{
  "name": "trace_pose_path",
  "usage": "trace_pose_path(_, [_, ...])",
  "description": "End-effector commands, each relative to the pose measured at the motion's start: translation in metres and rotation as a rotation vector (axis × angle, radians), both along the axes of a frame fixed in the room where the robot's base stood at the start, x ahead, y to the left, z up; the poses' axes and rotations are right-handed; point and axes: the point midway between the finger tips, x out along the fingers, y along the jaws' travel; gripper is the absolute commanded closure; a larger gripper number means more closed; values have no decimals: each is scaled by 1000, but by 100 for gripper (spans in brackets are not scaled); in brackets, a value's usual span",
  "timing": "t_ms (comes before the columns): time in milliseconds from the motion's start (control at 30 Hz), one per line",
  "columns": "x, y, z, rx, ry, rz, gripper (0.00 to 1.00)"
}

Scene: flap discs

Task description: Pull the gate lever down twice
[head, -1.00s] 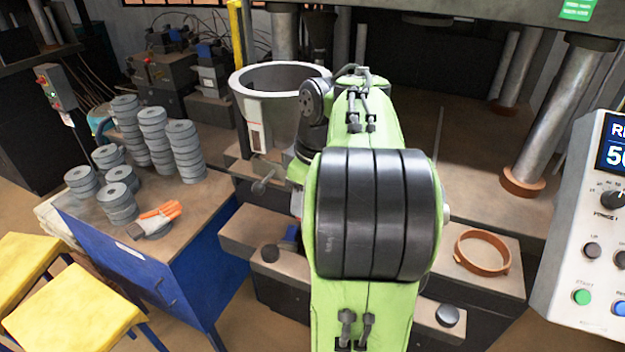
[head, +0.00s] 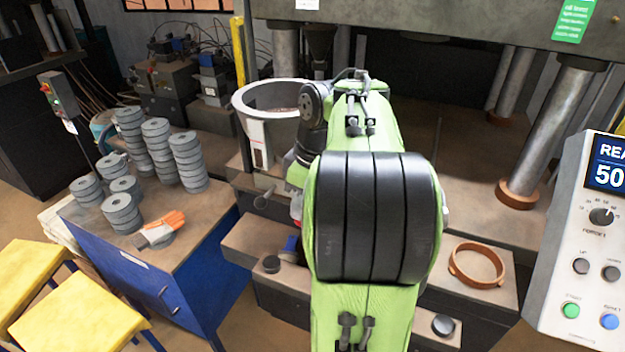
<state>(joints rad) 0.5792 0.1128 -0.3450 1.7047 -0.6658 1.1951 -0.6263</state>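A short lever with a dark round knob (head: 262,201) sticks out below the white drum-like hopper (head: 258,150), left of my arm. It looks like the gate lever, with its knob end pointing down and left. My green arm with a black ribbed joint fills the middle of the head view. My gripper is hidden behind this arm, so I cannot see its fingers or whether it touches the lever.
A blue-sided table (head: 215,228) at left holds several stacks of grey discs (head: 188,160) and an orange-and-grey glove (head: 160,230). Yellow stools (head: 80,312) stand in front. At right are a brown ring (head: 476,265) and a control panel (head: 585,240).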

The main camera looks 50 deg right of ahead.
Motion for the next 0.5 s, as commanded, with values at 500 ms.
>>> trace_pose_path(500, [0, 0, 56, -1, 0, -1, 74])
